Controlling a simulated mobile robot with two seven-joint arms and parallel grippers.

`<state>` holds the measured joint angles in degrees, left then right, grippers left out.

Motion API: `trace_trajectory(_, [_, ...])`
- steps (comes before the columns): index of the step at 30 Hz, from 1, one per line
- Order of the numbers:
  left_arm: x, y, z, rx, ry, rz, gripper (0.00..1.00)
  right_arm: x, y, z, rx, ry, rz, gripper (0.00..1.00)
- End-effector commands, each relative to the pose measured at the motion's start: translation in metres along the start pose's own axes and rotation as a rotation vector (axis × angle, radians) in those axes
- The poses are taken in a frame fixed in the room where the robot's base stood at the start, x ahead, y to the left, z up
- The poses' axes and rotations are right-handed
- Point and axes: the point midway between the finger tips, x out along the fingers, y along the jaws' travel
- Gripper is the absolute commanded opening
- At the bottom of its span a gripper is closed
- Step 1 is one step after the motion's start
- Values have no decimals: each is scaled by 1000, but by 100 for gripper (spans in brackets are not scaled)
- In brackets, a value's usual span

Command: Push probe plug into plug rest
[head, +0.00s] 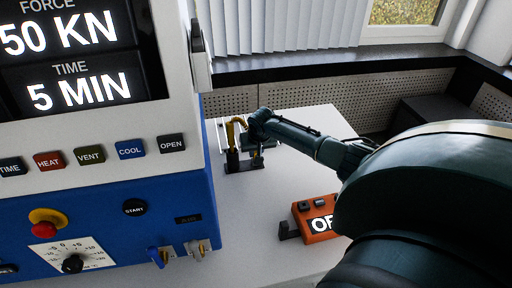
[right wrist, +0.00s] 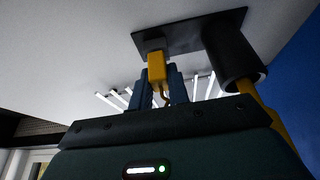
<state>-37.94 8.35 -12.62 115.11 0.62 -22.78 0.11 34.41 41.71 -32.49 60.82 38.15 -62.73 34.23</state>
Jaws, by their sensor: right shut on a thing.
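The probe plug (right wrist: 157,70) is a yellow block with a thin yellow lead in the right wrist view. My right gripper (right wrist: 161,84) is shut on it with blue fingers on both sides. The plug's far end meets a small black block, the plug rest (right wrist: 151,44), on a black base plate. I cannot tell how deep the plug sits in it. In the head view my right gripper (head: 254,138) is over the black stand (head: 245,168) on the white table, partly hiding the plug. My left gripper is not in view.
A black tube (right wrist: 231,54) with a yellow probe (right wrist: 270,112) in it stands beside the plug rest on the same plate. A blue and white press (head: 105,200) fills the left. An orange box (head: 307,220) lies nearer on the table (head: 250,235).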

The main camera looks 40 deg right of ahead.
Motion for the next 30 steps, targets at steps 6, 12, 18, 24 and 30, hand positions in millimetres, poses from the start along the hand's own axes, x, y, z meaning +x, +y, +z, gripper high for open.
trace_trajectory(6, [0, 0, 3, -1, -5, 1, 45, 2, 0, 1, 0, 0, 0, 27])
trace_trajectory(12, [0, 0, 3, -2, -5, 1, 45, 2, 0, 1, 0, 0, 0, 43])
trace_trajectory(18, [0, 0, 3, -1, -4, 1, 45, 2, 0, 1, 0, -1, 0, 43])
trace_trajectory(24, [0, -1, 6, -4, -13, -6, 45, -5, 0, 0, 0, 0, 0, 43])
trace_trajectory(30, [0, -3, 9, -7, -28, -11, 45, -40, 1, 0, -3, 2, 0, 43])
